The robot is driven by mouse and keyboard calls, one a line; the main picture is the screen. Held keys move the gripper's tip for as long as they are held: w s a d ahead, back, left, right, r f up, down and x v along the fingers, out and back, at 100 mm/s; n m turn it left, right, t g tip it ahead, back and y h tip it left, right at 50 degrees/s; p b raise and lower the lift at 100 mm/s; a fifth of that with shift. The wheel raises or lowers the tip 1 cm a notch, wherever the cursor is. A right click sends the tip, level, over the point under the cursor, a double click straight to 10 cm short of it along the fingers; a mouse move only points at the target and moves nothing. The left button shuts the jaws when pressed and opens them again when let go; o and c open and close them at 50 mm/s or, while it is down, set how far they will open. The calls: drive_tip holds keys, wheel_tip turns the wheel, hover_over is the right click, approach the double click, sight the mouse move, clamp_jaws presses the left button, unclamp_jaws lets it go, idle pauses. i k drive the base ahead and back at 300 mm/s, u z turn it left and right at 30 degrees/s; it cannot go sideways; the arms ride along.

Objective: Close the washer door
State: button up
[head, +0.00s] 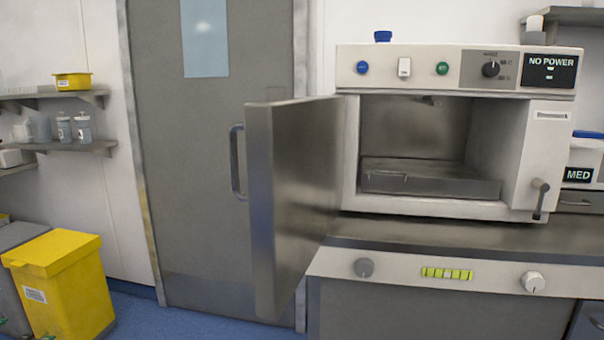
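The washer (434,215) is a white box-shaped machine on a counter at the right of the head view. Its grey metal door (300,190) is hinged at the left side and stands wide open, swung out toward me. The chamber (415,130) is open to view, with a metal tray (430,186) on its floor. A lever handle (540,199) is on the washer's right front. My gripper is not in view.
A grey room door (195,150) stands behind the washer door. A yellow bin (62,285) stands on the blue floor at left. Shelves (75,147) hang on the left wall.

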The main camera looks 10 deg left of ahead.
sight(294, 147)
drive_tip(key=z, duration=0.2)
drive_tip(key=k, duration=0.45)
drive_tip(key=u, duration=1.95)
drive_tip(key=i, duration=1.25)
